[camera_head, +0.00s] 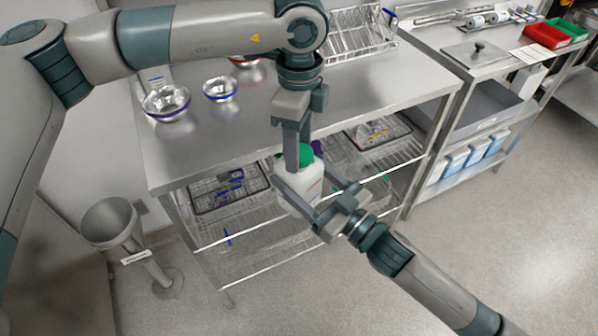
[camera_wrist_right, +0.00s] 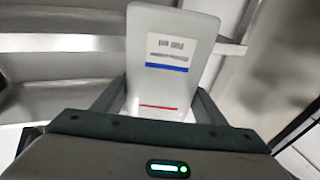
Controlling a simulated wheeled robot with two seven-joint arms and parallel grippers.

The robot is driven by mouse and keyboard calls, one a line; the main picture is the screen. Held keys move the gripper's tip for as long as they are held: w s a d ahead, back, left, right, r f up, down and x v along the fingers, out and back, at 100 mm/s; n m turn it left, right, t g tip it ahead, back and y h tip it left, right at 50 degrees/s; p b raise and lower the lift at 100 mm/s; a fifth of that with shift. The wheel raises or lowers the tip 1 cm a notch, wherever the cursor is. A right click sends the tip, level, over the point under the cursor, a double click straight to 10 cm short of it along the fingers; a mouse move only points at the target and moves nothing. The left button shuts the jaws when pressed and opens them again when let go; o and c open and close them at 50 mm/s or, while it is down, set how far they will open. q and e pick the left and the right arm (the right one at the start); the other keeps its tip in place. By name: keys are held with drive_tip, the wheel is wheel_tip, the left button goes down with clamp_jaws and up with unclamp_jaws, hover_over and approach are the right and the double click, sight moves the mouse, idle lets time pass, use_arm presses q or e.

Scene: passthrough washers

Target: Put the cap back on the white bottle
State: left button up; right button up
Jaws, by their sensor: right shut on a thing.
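The white bottle (camera_head: 307,182) is held off the table in front of its front edge, tilted in the head view. My right gripper (camera_head: 299,170) is shut on it, with a finger along each side. The right wrist view shows the bottle (camera_wrist_right: 172,65) between the fingers, with a label and blue and red stripes. The green cap (camera_head: 306,154) is at the bottle's top end. My left gripper (camera_head: 297,150) comes down from above at the cap, one finger in front of it. That finger hides part of the cap, so its grip and the cap's seating are unclear.
Baskets (camera_head: 228,190) stand on the wire shelf below. A grey funnel-topped stand (camera_head: 110,222) is at left. The floor (camera_head: 370,285) in front is clear.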

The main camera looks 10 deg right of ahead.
use_arm(q)
drive_tip(key=c, duration=0.7)
drive_tip(key=m, duration=1.2)
drive_tip(key=shift+m, duration=0.4)
drive_tip(key=m, duration=2.1)
drive_tip(key=shift+w+f, duration=0.1)
drive_tip(key=m, duration=1.9)
drive_tip(key=shift+m, duration=0.3)
drive_tip(key=o, duration=1.2)
drive_tip(key=shift+c, duration=0.2)
